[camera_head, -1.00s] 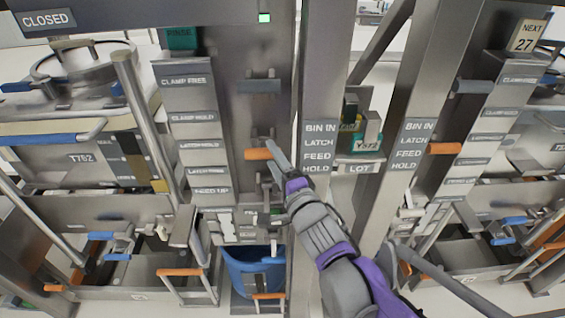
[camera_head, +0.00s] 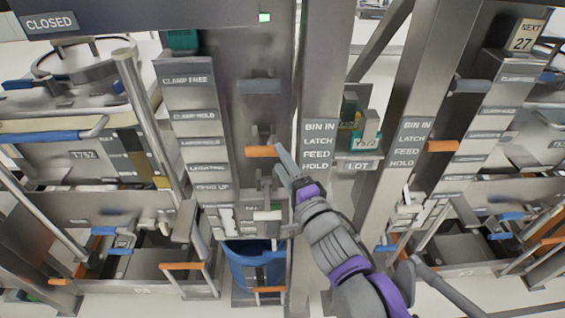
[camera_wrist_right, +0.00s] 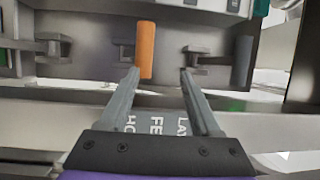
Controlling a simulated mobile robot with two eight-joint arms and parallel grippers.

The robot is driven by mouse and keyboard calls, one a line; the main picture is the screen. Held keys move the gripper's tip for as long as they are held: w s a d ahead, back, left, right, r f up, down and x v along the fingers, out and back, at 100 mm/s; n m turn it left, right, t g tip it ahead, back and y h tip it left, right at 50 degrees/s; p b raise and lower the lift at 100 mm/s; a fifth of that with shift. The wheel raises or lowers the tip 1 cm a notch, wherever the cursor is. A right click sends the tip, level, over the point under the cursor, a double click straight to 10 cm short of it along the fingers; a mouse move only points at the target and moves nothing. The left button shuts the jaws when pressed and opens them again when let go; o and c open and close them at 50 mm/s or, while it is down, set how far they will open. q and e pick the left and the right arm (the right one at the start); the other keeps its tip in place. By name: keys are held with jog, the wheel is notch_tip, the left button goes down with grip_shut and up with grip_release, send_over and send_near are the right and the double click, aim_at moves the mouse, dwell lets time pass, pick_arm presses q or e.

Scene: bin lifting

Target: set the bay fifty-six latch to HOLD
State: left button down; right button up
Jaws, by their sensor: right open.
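An orange-gripped lever (camera_head: 261,151) sticks out of the grey panel left of the post signed BIN IN, LATCH, FEED, HOLD (camera_head: 319,146). A grey-gripped lever (camera_head: 259,86) is above it. Label plates (camera_head: 195,143) such as CLAMP HOLD run down left of the levers. No bay number fifty-six is readable. My right gripper (camera_head: 280,163) is open beside the orange lever's right end. In the right wrist view the orange lever (camera_wrist_right: 146,48) shows near the left fingertip of my gripper (camera_wrist_right: 160,74); contact cannot be told. My left gripper is not in view.
A blue bin (camera_head: 255,265) sits below the panel. A second bay at right has its own orange lever (camera_head: 442,146). A green-based block (camera_head: 366,130) stands on the LOT shelf between the posts. The post stands close to my right gripper.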

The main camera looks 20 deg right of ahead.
pick_arm(q)
jog(key=shift+f, duration=0.15)
pick_arm(e)
jog(key=shift+s, duration=0.1)
pick_arm(q)
jog(key=r+p, duration=0.1)
jog(key=w+r+p, duration=0.1)
jog(key=r, duration=0.1)
jog(key=shift+r, duration=0.1)
pick_arm(e)
jog(key=s+d, duration=0.1)
jog(key=s, duration=0.9)
jog(key=shift+s+f, duration=0.2)
jog(key=shift+f, duration=0.1)
pick_arm(q)
jog(key=shift+s, duration=0.1)
pick_arm(e)
jog(key=shift+s+d, duration=0.1)
